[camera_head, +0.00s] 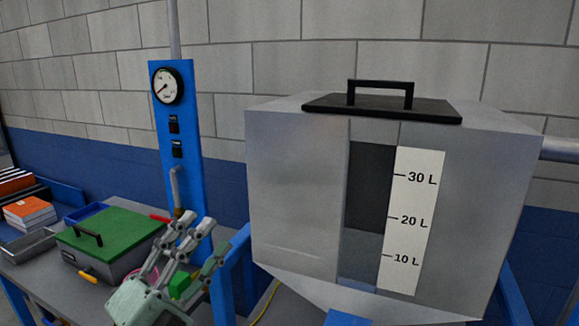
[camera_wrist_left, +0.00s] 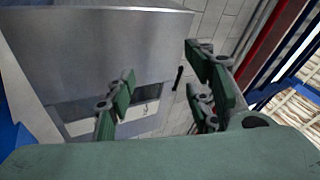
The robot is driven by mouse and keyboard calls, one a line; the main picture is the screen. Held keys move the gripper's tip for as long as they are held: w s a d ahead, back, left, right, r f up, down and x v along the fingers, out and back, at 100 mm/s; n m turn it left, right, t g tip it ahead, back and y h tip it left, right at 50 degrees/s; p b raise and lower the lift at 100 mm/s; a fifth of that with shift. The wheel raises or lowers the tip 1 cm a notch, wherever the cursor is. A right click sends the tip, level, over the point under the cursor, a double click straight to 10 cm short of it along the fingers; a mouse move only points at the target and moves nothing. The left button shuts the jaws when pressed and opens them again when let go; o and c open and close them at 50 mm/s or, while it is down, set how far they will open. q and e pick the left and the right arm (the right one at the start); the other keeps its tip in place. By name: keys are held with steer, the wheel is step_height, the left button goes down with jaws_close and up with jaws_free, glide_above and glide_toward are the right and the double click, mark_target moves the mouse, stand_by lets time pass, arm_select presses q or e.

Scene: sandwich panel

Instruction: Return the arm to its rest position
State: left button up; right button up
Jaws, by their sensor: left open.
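My left gripper (camera_head: 203,242) is in the lower left of the head view, a pale green adaptive gripper with its fingers spread and pointing up and right. It stands in front of the blue gauge panel and left of the metal tank. In the left wrist view the left gripper (camera_wrist_left: 165,95) shows its dark green fingers apart with nothing between them. Beyond them the grey tank (camera_wrist_left: 90,45) fills the upper left. My right gripper is not in either view.
The metal tank (camera_head: 295,200) with a litre scale (camera_head: 413,220) and black-handled lid (camera_head: 385,107) stands at centre right. A blue panel (camera_head: 180,120) carries a gauge (camera_head: 166,86). A green-lidded box (camera_head: 110,235) and orange books (camera_head: 30,210) sit on the left table.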

arm_select(q)
steer(key=w+a+f+n+y, duration=0.2)
steer(key=a+f+n+y, duration=0.7)
steer(key=f+n+y, duration=0.45)
steer(key=s+a+f+n+g+y, duration=0.2)
steer(key=s+f+n+g, duration=0.25)
steer(key=f, duration=0.65)
steer(key=s+d+f+n+g+h, duration=0.1)
steer(key=s+d+f+g, duration=0.1)
steer(key=s+f+g, duration=0.7)
steer(key=s+d+f+n+g+h, duration=0.1)
steer(key=s+d+f+n+g, duration=0.1)
steer(key=s+f, duration=0.8)
steer(key=s+f+g, duration=0.1)
steer(key=s+f, duration=0.2)
steer(key=f, duration=1)
steer(key=s+f+g, duration=0.1)
steer(key=s+f, duration=0.1)
steer(key=f, duration=1.1)
steer(key=s+a+f, duration=0.3)
steer(key=s+f, duration=1.1)
steer(key=s, duration=0.2)
steer(key=shift+s+f+m+g, duration=0.2)
steer(key=shift+m+g, duration=0.1)
steer(key=shift+g, duration=0.15)
